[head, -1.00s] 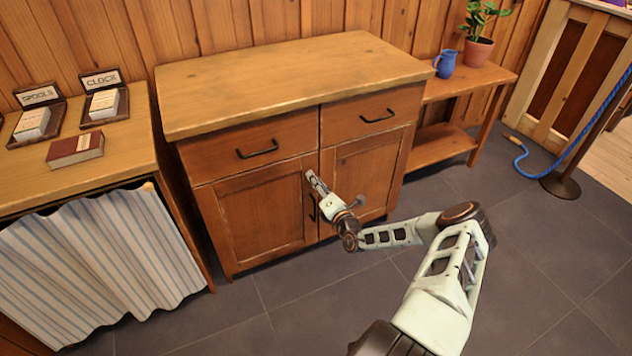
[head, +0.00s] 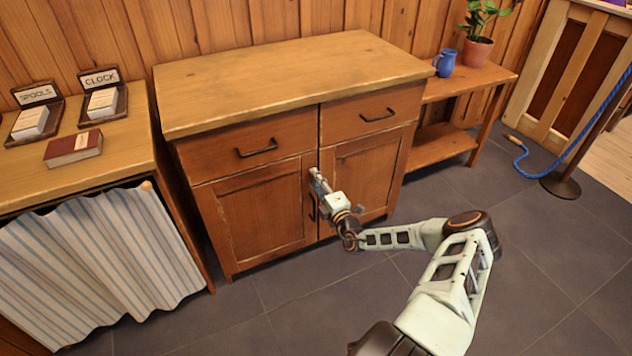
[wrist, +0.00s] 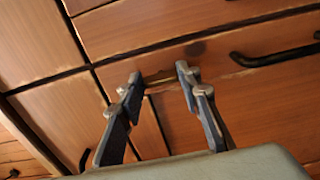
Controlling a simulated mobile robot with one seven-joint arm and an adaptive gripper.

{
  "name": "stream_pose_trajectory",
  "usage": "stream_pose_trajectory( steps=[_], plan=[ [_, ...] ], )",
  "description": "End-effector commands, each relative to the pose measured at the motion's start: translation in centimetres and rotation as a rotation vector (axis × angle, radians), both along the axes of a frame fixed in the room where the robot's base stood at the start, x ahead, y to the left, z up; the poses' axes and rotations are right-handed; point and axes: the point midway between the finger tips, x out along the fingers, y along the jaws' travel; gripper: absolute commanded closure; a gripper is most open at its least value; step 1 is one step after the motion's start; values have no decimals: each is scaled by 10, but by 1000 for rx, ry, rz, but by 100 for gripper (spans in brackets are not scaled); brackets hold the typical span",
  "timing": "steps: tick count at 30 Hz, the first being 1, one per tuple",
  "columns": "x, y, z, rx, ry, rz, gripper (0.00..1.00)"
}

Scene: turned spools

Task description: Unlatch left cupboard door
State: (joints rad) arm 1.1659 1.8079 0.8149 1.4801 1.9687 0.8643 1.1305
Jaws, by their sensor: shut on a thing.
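The wooden cupboard's left door (head: 255,215) is closed and flush beside the right door (head: 362,172). In the wrist view, which is turned sideways, the left door (wrist: 262,98) lies below the long dark seam. My gripper (head: 316,176) is at the seam between the doors, near their top edge. In the wrist view my gripper's fingertips (wrist: 160,75) are on either side of a small brass-coloured latch piece (wrist: 158,77) at the left door's top inner corner. The fingers are closed on it. In the head view the latch is hidden by the gripper.
A dark left-door handle (wrist: 275,55) lies close to the gripper. Drawers with dark pulls (head: 257,148) sit above the doors. A curtained counter (head: 100,265) stands left; a low shelf with a blue jug (head: 445,64) stands right. The floor in front is clear.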

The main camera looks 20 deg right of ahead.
Motion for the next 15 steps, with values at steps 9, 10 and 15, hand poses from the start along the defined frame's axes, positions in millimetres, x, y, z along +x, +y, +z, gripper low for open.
stream_pose_trajectory(
  steps=[9, 10, 15],
  plan=[
    [0, 1, 0, 10, 0, 0, 93],
    [0, 0, 0, 10, 0, 0, 93],
    [0, 0, 0, 9, 0, 0, 59]
  ],
)
